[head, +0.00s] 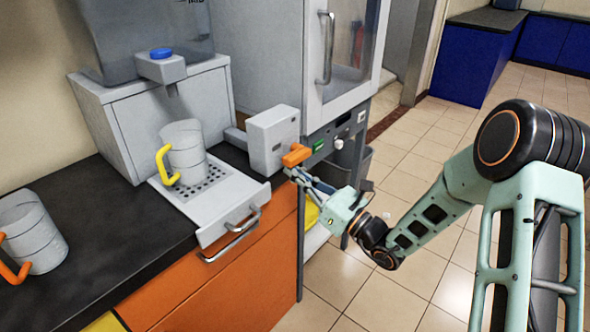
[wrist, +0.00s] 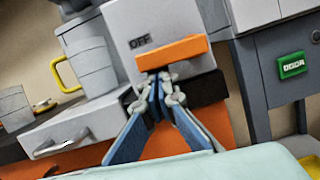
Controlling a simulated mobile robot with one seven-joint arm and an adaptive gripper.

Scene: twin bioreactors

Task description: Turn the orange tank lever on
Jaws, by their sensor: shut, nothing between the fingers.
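The orange lever (head: 297,155) sticks out from the front of a white box (head: 268,138) beside the dispenser. In the wrist view the lever (wrist: 172,52) is a roughly level, slightly tilted bar, and the word OFF shows on the box face just above its left part. My gripper (head: 294,173) is just below the lever in the head view. In the wrist view my gripper (wrist: 160,84) is shut and empty, its fingertips right under the lever's lower edge. I cannot tell whether they touch it.
A clear cup with a yellow handle (head: 184,150) stands on the dispenser's drip tray (head: 223,218). Another cup with an orange handle (head: 32,235) is on the black counter. A glass-door cabinet (head: 330,50) stands behind the box. The tiled floor at right is open.

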